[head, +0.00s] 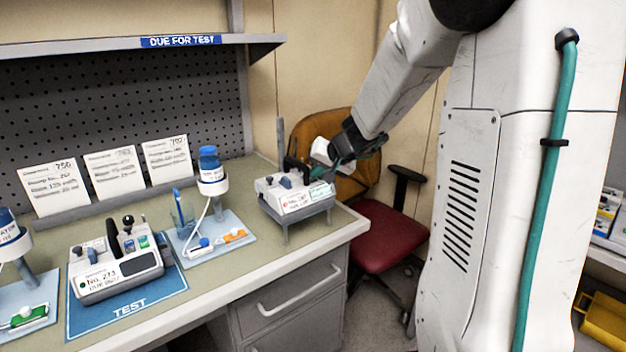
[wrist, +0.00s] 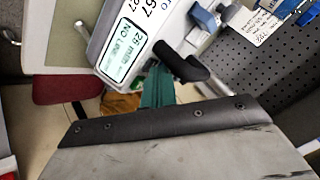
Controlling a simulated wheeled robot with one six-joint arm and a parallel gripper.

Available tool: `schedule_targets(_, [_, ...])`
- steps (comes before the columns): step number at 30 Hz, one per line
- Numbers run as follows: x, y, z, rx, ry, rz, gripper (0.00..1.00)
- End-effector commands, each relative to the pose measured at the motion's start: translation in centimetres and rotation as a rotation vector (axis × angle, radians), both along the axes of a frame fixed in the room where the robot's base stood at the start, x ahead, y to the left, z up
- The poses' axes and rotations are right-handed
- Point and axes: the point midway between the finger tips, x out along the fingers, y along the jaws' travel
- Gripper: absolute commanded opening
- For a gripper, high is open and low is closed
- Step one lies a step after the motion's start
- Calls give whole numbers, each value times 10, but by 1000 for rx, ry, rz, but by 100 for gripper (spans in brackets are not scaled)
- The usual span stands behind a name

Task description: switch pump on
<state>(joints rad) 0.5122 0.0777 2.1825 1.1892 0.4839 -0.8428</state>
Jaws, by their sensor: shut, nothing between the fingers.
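A white pump (head: 290,195) stands on a grey stand (head: 300,222) at the right end of the bench. It also shows in the wrist view (wrist: 150,18), where its pale green display (wrist: 124,50) reads roughly "20 ml/h" and "NO LIN…", partly cut off. Its number label ends in 67. A black handle-like part (wrist: 185,62) sticks up from the pump near my fingertips. My gripper (head: 330,172) is at the pump's right rear; its teal fingers (wrist: 157,86) are shut and empty, close to the pump. Whether they touch it is unclear.
A second pump, No. 273 (head: 118,276), sits on the blue TEST mat (head: 120,314). Between the pumps is a light blue board (head: 226,244) with a blue-capped bottle (head: 209,160). A red chair (head: 388,240) stands beyond the bench's right end.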

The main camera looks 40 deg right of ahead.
Motion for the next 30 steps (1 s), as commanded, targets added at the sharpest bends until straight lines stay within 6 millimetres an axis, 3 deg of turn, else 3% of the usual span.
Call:
schedule_targets(10, [0,0,16,-1,-1,0,0])
schedule_targets(20, [0,0,18,0,-1,-1,0])
schedule_targets(30, [0,0,48,-2,-2,2,0])
